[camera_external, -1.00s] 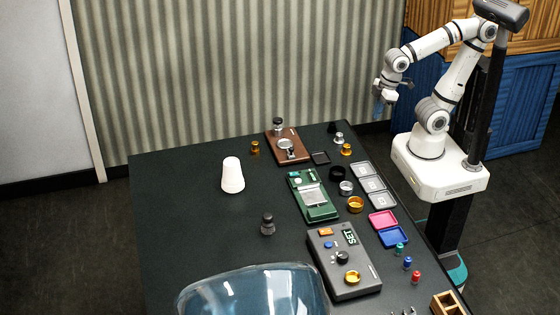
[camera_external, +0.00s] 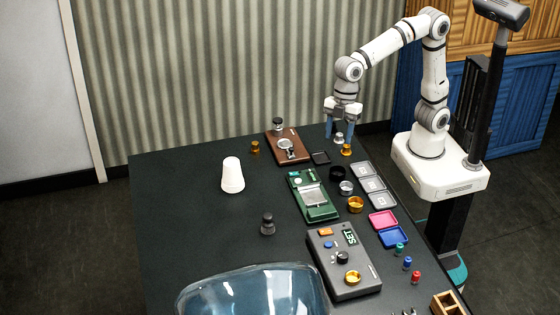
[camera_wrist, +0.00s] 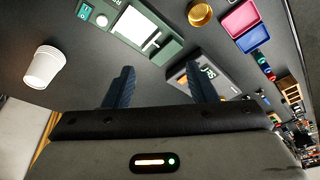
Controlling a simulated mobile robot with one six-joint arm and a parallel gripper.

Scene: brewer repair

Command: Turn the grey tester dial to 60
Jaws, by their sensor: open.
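The grey tester (camera_external: 335,278) lies on the dark table near the front right. It has a black dial (camera_external: 342,257), a display (camera_external: 350,237) showing "SET", an orange button, a blue button and a gold round part (camera_external: 352,278). The number the dial points to is too small to read. My gripper (camera_external: 342,132) is open and empty, pointing down above the table's back right, well away from the tester. In the wrist view the tester (camera_wrist: 230,72) shows beyond my right-hand finger, which partly hides it; the dial is not clear there.
A green device (camera_external: 313,196) and a brown wooden board (camera_external: 290,147) lie behind the tester. A white cup (camera_external: 232,175) stands to the left. Small trays, including a pink one (camera_external: 382,220), line the right edge. A clear blue shell (camera_external: 255,292) is in front.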

